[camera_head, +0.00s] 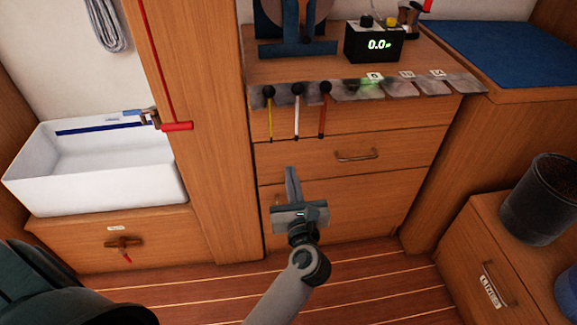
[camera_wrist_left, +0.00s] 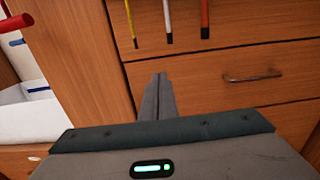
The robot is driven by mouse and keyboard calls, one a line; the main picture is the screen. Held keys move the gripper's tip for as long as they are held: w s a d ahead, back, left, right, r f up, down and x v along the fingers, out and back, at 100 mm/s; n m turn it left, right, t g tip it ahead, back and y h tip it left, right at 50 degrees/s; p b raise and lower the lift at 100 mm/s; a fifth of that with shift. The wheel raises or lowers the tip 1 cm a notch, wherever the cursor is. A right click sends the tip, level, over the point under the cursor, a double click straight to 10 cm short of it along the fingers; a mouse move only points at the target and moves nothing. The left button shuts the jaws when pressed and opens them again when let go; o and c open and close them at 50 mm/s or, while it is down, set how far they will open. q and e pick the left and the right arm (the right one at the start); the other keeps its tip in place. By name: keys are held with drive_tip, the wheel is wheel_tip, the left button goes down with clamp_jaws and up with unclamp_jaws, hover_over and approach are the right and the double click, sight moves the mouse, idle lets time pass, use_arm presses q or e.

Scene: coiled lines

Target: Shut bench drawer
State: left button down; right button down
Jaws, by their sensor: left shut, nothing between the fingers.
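The wooden bench drawer (camera_head: 320,152) has a brown bar handle (camera_head: 356,155) and lies in the bench front below the tool strip. Its front looks about flush with the panels around it; I cannot tell whether a small gap is left. It also shows in the left wrist view (camera_wrist_left: 205,88), with the handle (camera_wrist_left: 253,77) right of my fingers. My left gripper (camera_head: 290,170) is shut and empty, with its fingertips in front of the left part of the drawer front. I cannot tell whether they touch it. The right gripper is not in view.
Three hanging tools with yellow, white and red shafts (camera_head: 296,115) hang above the drawer's left part. A white basin (camera_head: 100,165) stands left past a wooden post (camera_head: 195,120). A black bin (camera_head: 540,200) stands on a low cabinet (camera_head: 470,250) at right.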

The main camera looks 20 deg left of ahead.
use_arm(q)
drive_tip(key=v, duration=0.4)
drive_tip(key=shift+s+d, duration=0.2)
drive_tip(key=shift+s, duration=0.1)
